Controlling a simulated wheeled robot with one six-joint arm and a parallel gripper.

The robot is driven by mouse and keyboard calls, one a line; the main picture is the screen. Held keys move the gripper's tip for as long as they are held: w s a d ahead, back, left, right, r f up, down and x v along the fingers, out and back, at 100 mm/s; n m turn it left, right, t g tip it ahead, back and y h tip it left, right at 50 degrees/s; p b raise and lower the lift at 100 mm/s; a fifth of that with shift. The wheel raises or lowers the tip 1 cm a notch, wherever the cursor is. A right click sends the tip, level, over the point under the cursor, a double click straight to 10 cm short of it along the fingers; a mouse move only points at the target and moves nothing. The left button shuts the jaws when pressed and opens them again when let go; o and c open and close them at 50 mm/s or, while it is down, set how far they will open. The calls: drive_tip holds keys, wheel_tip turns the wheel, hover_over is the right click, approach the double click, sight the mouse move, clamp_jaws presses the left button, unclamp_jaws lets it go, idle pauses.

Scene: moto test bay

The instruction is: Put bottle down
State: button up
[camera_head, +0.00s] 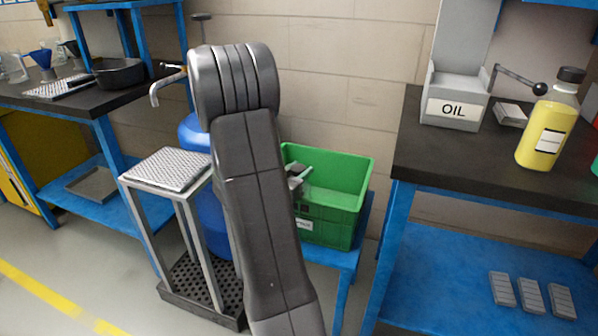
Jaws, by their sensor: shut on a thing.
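My gripper (297,182) shows only in part, behind my dark grey arm, at the left side of the green crate (334,206). It is shut on a small, pale, see-through bottle (306,173), of which only a little shows. The bottle is tilted and appears to be within the crate's opening. I cannot tell whether it touches the crate's floor or walls. The crate stands on a blue stand (345,262) against the wall and has a white label on its front.
A yellow bottle (546,132) and a grey OIL dispenser (452,108) stand on the right bench (430,160). A metal stand with a grated top (168,167), a blue drum (196,135) and a tap (160,88) are left of my arm. Yellow tape marks the floor.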

drive_tip(key=o, duration=1.2)
drive_tip(key=shift+r, duration=0.2)
drive_tip(key=p+v, duration=0.2)
drive_tip(key=v, duration=1)
drive_tip(key=shift+f, duration=0.15)
